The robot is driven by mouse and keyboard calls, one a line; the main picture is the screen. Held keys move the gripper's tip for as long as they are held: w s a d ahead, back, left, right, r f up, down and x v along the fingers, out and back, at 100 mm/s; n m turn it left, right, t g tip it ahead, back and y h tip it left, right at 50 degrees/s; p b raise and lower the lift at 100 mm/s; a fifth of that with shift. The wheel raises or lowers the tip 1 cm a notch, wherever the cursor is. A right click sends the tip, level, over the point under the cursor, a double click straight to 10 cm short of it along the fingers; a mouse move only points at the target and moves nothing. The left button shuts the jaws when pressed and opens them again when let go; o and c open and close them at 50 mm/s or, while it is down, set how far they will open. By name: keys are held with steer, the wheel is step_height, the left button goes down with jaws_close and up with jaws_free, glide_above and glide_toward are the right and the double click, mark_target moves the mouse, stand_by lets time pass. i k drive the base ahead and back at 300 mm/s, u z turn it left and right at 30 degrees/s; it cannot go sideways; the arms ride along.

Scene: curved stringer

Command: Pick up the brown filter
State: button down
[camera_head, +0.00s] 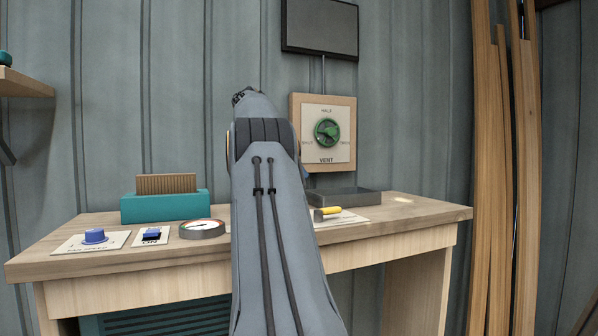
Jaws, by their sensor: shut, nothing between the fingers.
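The brown filter (166,183) is a pleated, upright piece. It stands in the slot of a teal holder (165,207) at the back left of the workbench, with its upper part showing and its lower part hidden in the holder. My arm rises through the middle of the view, to the right of the holder. My gripper does not show in this view.
The wooden workbench (75,246) bears a blue knob (95,236), a blue switch (151,234), a round gauge (202,229), a yellow-handled lever (329,212) and a dark tray (345,196). A vent panel with a green valve (327,132) hangs on the wall. Wooden planks (490,170) stand at right.

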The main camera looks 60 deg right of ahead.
mark_target(153, 184)
steer(key=k, duration=1)
